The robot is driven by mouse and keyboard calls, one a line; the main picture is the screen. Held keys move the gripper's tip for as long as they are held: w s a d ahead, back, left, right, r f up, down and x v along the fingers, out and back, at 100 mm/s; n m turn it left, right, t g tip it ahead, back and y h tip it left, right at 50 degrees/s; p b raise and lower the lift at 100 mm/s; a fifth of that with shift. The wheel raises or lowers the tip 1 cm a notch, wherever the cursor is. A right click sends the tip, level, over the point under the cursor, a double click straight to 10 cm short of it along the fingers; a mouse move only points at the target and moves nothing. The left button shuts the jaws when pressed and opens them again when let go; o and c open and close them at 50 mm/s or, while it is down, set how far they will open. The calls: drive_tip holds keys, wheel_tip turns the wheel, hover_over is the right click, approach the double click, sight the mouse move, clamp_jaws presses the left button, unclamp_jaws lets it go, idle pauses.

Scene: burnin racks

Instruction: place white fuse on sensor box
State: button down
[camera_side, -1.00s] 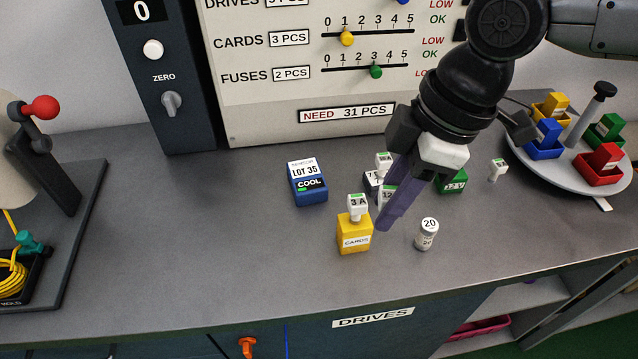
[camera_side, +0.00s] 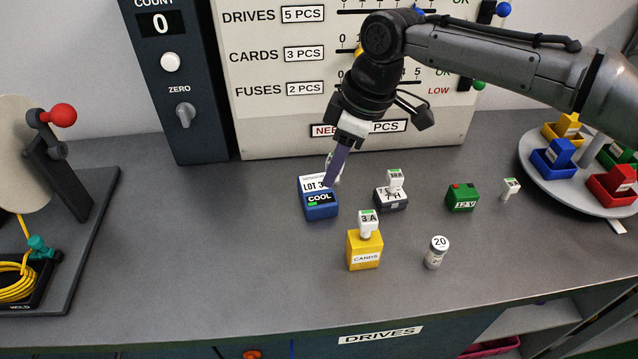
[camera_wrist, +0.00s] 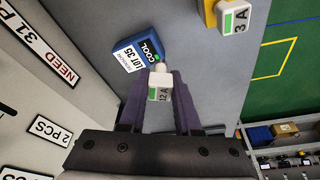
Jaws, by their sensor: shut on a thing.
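My gripper (camera_side: 335,168) is shut on a white fuse (camera_wrist: 158,94) marked 12 A with a green patch. In the wrist view the fuse sits between the two purple fingers, its rounded end towards a blue box (camera_wrist: 128,48). The blue box, labelled LOT 35 and COOL, also shows in the side view (camera_side: 318,210), at the gripper's tips. I can read no label saying sensor on it. The fingers hide most of the fuse in the side view. I cannot tell whether the fuse touches the box.
The bench left of the blue box is clear.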

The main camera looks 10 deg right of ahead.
drive_tip(key=f, duration=0.1)
drive_tip(key=w+a+f, duration=0.2)
drive_tip(key=f, duration=0.1)
drive_tip(key=shift+w+a+f, duration=0.1)
drive_tip(key=shift+w+a, duration=0.05)
drive_tip(key=shift+w, duration=0.1)
drive_tip(key=shift+f, duration=1.35)
drive_tip(key=shift+f, duration=0.15)
drive_tip(key=c, duration=0.6)
unclamp_jaws()
drive_tip(key=v, duration=1.2)
drive_tip(key=shift+s, duration=0.1)
